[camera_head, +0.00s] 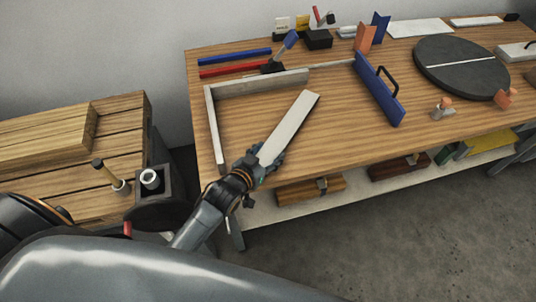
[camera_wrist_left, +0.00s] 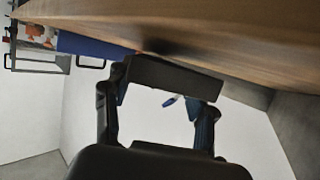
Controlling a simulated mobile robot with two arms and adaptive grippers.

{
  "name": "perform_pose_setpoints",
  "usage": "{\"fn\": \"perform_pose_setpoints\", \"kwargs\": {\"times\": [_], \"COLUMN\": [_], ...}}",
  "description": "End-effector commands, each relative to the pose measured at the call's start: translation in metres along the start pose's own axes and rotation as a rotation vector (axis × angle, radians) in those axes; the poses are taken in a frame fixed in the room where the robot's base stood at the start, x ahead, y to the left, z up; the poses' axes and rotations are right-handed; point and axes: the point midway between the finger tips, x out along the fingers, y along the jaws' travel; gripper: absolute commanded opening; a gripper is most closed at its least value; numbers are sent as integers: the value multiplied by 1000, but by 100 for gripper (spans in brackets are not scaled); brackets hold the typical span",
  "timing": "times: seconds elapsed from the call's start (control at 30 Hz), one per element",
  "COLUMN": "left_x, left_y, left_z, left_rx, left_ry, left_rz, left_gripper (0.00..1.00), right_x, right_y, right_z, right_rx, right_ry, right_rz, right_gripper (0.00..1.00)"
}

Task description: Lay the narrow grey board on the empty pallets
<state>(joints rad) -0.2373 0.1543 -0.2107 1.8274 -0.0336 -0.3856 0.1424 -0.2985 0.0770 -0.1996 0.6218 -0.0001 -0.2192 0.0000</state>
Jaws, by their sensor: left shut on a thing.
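The narrow grey board (camera_head: 291,126) is a long pale strip over the front left of the wooden bench, slanting up and right. My left gripper (camera_head: 265,158) is shut on its near end. In the left wrist view, the board's dark end (camera_wrist_left: 172,78) lies between the fingers of my left gripper (camera_wrist_left: 158,108). I cannot tell whether the board touches the bench top. A slatted wooden platform (camera_head: 122,134) stands at the left with a block of wood on it; I cannot tell whether it is one of the pallets. My right gripper is out of view.
A grey L-shaped fence (camera_head: 212,130) stands on the bench (camera_head: 310,150) left of and behind the board. A blue fence with a black handle (camera_head: 378,92) is to its right, then a dark round turntable (camera_head: 460,68). A small pot (camera_head: 150,179) stands by the platform.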

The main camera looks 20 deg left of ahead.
Motion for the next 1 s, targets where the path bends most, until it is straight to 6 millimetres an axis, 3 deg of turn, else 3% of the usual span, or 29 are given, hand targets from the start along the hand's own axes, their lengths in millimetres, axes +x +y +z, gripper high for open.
{"fn": "perform_pose_setpoints", "kwargs": {"times": [0.43, 0.47, 0.53, 0.87, 1.0], "left_x": [4, 4, 4, 4, -5], "left_y": [0, 0, 0, 0, 0], "left_z": [10, 11, 10, 10, 10], "left_rx": [0, 0, 0, 0, 0], "left_ry": [5, 2, 2, 2, 2], "left_rz": [0, 0, 0, 0, 1], "left_gripper": [15, 62, 76, 79, 79], "right_x": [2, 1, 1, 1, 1], "right_y": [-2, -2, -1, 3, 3], "right_z": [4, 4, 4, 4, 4], "right_rx": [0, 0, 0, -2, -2], "right_ry": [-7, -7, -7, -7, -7], "right_rz": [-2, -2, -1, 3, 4], "right_gripper": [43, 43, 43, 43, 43]}}
